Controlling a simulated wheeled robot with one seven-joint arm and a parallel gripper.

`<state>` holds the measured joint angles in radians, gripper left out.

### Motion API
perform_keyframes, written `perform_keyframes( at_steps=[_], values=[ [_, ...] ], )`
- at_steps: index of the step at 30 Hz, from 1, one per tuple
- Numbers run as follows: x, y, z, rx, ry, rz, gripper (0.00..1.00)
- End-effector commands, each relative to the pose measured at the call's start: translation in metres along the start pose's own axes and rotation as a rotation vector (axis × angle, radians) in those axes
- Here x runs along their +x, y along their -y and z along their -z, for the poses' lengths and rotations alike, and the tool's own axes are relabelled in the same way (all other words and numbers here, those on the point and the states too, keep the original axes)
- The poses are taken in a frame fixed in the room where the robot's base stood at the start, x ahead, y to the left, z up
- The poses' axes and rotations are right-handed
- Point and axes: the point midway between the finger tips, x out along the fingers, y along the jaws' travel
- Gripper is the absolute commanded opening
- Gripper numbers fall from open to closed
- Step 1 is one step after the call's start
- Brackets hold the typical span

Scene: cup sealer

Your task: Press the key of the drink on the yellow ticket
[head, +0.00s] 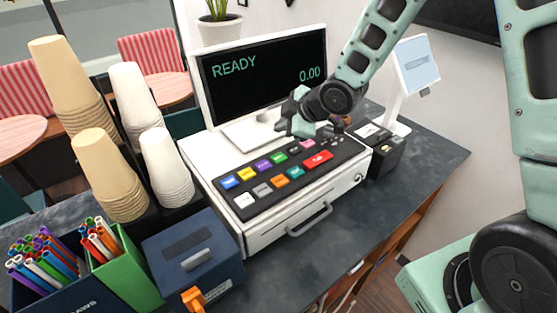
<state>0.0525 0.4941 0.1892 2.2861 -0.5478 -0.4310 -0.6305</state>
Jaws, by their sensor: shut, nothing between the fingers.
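A white cash register (272,228) stands on the dark counter, with a black key panel (251,208) on top. The panel has two rows of coloured keys: blue (229,182), yellow (246,173), purple (263,165), green (279,158) and pink at the back; white (244,200), grey (262,190), orange (280,181), teal (296,171) and a wide red key (319,159) in front. Key labels are too small to read. My gripper (283,127) is shut and empty, above the back edge of the panel near the green and pink keys. I see no yellow ticket.
The register screen (265,75) reads READY and 0.00. Cup stacks (116,188), straw boxes (127,266) and a dark blue box (192,245) stand left. A black box (384,152) and a small tablet stand (417,65) are right. The counter front is clear.

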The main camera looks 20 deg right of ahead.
Motion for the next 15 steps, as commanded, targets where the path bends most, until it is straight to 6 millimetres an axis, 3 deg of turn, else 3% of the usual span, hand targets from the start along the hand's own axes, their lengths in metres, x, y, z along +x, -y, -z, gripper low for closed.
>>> perform_keyframes(
  at_steps=[9, 15],
  values=[
    [0.035, 0.026, -0.025, 0.001, 0.000, 0.001, 0.00],
    [0.048, 0.035, -0.035, 0.000, 0.000, 0.000, 0.00]
  ],
)
